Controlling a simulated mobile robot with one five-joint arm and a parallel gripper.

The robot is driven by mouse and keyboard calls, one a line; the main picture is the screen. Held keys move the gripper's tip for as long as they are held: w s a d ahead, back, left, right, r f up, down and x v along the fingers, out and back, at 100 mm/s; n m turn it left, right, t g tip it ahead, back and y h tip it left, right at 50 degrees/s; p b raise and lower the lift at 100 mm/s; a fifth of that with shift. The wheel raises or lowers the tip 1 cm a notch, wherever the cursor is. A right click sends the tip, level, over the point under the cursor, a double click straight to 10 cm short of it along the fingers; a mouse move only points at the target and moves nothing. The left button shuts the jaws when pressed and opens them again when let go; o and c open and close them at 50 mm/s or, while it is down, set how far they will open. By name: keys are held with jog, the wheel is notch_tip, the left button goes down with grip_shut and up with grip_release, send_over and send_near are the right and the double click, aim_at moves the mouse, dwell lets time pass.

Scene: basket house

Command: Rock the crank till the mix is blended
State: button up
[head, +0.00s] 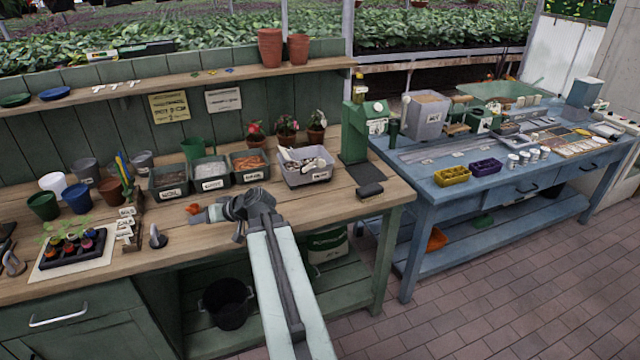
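A grey open bin (422,122) with brown mix in it stands on the blue bench at the right. Wooden handle-like parts (458,128) show just right of it, beside a small green box (480,121); I cannot tell for sure which part is the crank. A green machine (365,122) stands at the right end of the wooden bench. My gripper (222,209) is over the front of the wooden bench, well left of the bin and the handles and apart from them. It is small and dark here, and its finger opening is unclear.
The wooden bench (375,205) holds labelled tubs (212,176), a grey tray (305,178), pots and a seedling tray (70,245). A small orange thing (194,209) shows by my gripper. The brick floor (500,290) is clear.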

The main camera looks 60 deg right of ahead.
jog(key=s+d+r+m+t+h+b, duration=0.1)
jog(key=s+d+m+t+h+b, duration=0.3)
jog(key=d, duration=0.6)
jog(key=s+d+g+h, duration=0.15)
jog(key=s+d, duration=0.35)
jog(key=d, duration=0.6)
jog(key=m+h+b, duration=0.2)
jog(key=m+h, duration=0.3)
jog(key=h, duration=0.3)
send_near(322, 165)
jog(key=x, duration=0.3)
jog(key=shift+t+y, duration=0.25)
jog(key=shift+y, duration=0.1)
jog(key=x, duration=0.8)
jog(key=shift+s+d, duration=0.1)
jog(key=shift+s, duration=0.05)
grip_shut()
jog(key=shift+s, duration=0.1)
